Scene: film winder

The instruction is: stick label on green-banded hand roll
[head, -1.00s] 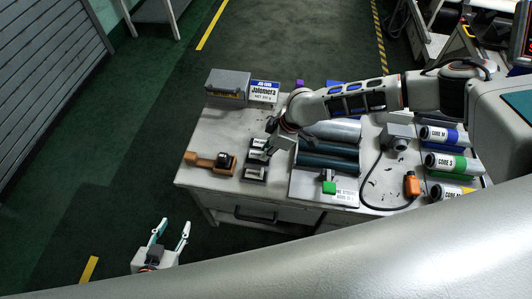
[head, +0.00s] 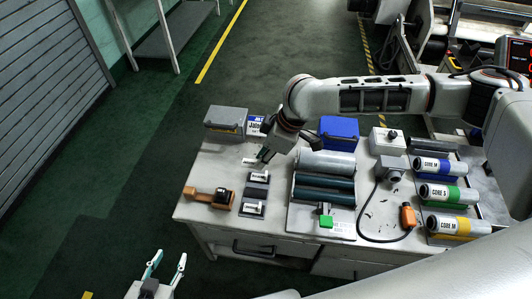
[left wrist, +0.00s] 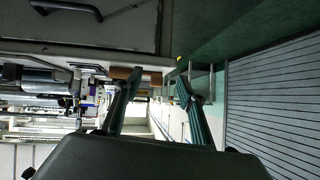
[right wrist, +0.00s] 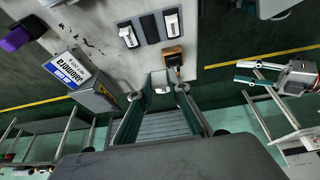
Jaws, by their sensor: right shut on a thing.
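The roll with a green band, printed CORE S (head: 448,195), lies in the rack at the table's right, between a blue-banded roll (head: 440,166) and a yellow-banded roll (head: 458,226). My right gripper (head: 263,156) is above the table's left part, behind the black holder (head: 254,193) with white pieces on it. It is shut on a small white piece, apparently a label, which shows between the fingertips in the right wrist view (right wrist: 160,82). Its printed face cannot be made out. My left gripper (head: 168,264) is open and empty, low in front of the table's left side.
An orange-brown tool (head: 208,195) lies left of the holder. A grey box (head: 226,120) and a blue box (head: 338,133) stand at the back. Grey and dark rolls (head: 325,183) fill the middle. An orange handheld device (head: 408,216) and its cable lie before the rack.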

